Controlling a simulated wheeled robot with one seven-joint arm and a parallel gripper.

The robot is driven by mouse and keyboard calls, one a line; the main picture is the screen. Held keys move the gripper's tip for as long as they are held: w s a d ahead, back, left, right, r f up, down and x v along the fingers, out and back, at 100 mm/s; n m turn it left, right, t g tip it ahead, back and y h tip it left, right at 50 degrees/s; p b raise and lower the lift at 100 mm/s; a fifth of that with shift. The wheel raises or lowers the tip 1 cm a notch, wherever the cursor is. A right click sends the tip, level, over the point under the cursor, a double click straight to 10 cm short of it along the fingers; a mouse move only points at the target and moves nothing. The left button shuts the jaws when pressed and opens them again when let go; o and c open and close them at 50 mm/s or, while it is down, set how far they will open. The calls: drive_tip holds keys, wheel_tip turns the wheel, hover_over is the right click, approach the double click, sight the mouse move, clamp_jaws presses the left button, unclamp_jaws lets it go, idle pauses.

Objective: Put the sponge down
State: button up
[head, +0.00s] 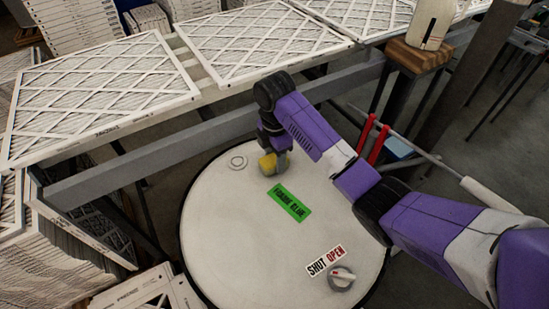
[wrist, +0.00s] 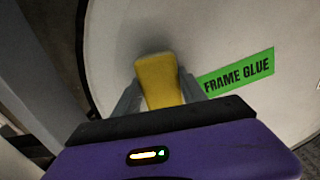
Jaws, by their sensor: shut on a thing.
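The yellow sponge (head: 268,164) is between the fingers of my gripper (head: 274,160), over the white round drum top (head: 225,225). In the wrist view the sponge (wrist: 159,80) sits between the two grey fingers of my gripper (wrist: 160,95), which is shut on it. The sponge is close to the drum top; I cannot tell if it touches it. A green "FRAME GLUE" label (head: 289,203) lies on the drum just in front of the sponge, and also shows in the wrist view (wrist: 236,73).
A "SHUT OPEN" label (head: 325,260) and a knob (head: 342,277) are near the drum's front right. White-framed filters (head: 95,90) lie on the rack behind. The drum's left and middle are clear.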

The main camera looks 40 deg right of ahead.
sight(274, 157)
drive_tip(key=o, duration=1.5)
drive_tip(key=shift+f, duration=0.1)
wheel_tip(274, 157, up, 10)
drive_tip(key=p, duration=0.5)
drive_tip(key=shift+r, duration=1.15)
